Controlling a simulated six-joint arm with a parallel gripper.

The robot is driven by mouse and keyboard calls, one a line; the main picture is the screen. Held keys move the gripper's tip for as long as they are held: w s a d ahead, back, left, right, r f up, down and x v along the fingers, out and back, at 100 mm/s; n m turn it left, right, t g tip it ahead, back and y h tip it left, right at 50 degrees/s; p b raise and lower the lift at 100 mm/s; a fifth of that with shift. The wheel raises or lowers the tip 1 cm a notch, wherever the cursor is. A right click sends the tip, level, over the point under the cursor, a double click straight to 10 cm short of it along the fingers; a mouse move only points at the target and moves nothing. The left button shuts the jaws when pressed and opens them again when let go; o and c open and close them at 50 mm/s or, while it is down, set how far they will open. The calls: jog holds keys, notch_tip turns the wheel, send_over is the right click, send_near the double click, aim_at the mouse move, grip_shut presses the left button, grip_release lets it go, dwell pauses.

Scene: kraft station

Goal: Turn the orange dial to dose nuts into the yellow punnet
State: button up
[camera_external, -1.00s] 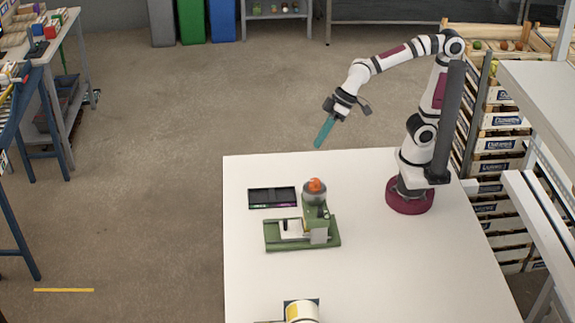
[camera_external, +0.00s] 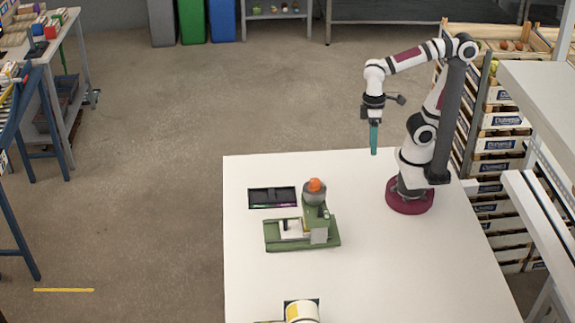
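The orange dial (camera_external: 315,185) sits on top of a grey, rounded hopper on the green dosing machine (camera_external: 318,222), which stands on the white table. A yellow-and-white round container (camera_external: 302,312), perhaps the yellow punnet, shows at the bottom edge of the picture and is partly cut off. My gripper (camera_external: 374,152) hangs with its teal fingers pointing down, above the far part of the table, up and to the right of the dial. It touches nothing. The fingers show as one narrow strip, so their opening cannot be told.
A black tray (camera_external: 272,197) lies on the table left of the dial. The white table (camera_external: 420,270) is bare right of the machine. Wooden crates (camera_external: 500,145) and a light shelf (camera_external: 545,95) stand beyond its right edge.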

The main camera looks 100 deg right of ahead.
jog(key=shift+o, duration=0.6)
jog(key=w+a+r+n, duration=0.1)
jog(key=w+r+n, duration=0.2)
jog(key=w+n, duration=0.2)
jog(key=w+a+r+n+h, duration=0.1)
jog(key=w+a+r+n, duration=0.1)
jog(key=w+n, duration=0.3)
jog(key=shift+w+r+n, duration=0.35)
jog(key=shift+r+n, duration=0.05)
jog(key=shift+r, duration=0.25)
notch_tip(320, 180, up, 2)
jog(key=n, duration=0.9)
send_over(315, 181)
jog(key=shift+h, duration=0.3)
notch_tip(315, 181, down, 15)
jog(key=shift+d+r, duration=0.1)
grip_shut()
